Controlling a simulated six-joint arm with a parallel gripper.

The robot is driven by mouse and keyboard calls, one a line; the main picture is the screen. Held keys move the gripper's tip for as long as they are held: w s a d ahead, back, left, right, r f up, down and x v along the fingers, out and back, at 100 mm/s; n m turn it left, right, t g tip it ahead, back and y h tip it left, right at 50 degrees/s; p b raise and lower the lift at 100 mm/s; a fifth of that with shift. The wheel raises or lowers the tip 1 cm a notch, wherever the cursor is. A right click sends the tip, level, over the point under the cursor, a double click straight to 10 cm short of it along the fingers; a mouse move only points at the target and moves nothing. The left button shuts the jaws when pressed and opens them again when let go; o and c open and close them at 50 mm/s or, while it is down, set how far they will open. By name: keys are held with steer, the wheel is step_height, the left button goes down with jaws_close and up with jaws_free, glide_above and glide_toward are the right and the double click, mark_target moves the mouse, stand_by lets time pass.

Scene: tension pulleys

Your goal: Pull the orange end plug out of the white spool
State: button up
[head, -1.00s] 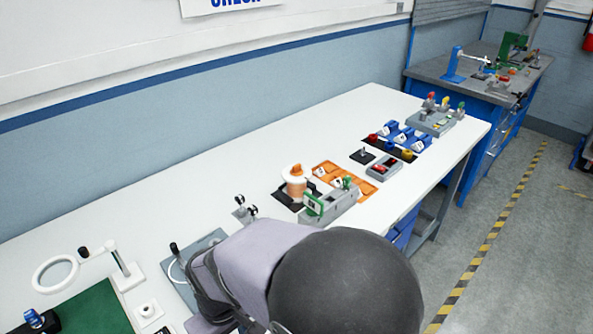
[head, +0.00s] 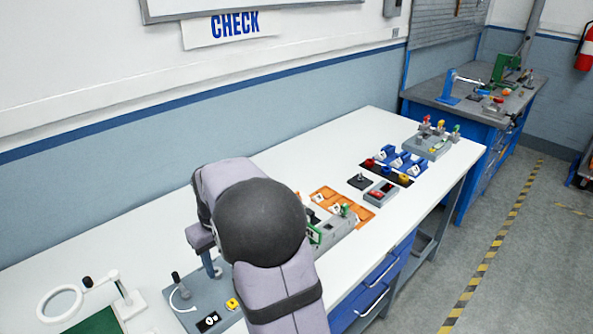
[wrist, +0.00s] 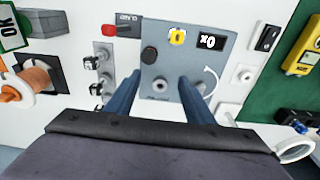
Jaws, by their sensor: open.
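In the head view my arm hides the spool. My gripper (wrist: 159,77) is open, with two blue fingers apart and nothing between them. It is above the grey plate (wrist: 160,58), well to the right of the spool in the wrist view.
A grey fixture (head: 332,230), orange tray (head: 350,205) and blue holders (head: 408,160) lie farther along the white bench (head: 300,160).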

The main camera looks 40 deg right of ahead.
steer(key=w+d+r+p, duration=0.1)
steer(key=w+d+r, duration=0.1)
steer(key=w+d, duration=0.35)
steer(key=w+d+r+p, duration=0.2)
steer(key=d, duration=0.7)
steer(key=d+r+t+h+p, duration=0.1)
steer(key=d+r+p, duration=0.1)
steer(key=d, duration=1.5)
steer(key=shift+s+h+p, duration=0.25)
steer(key=shift+h+p, duration=0.05)
steer(key=shift+p, duration=0.3)
steer(key=shift+p+x, duration=2.45)
steer(key=shift+x, duration=1.05)
steer(key=shift+w, duration=0.2)
steer(key=c, duration=1.1)
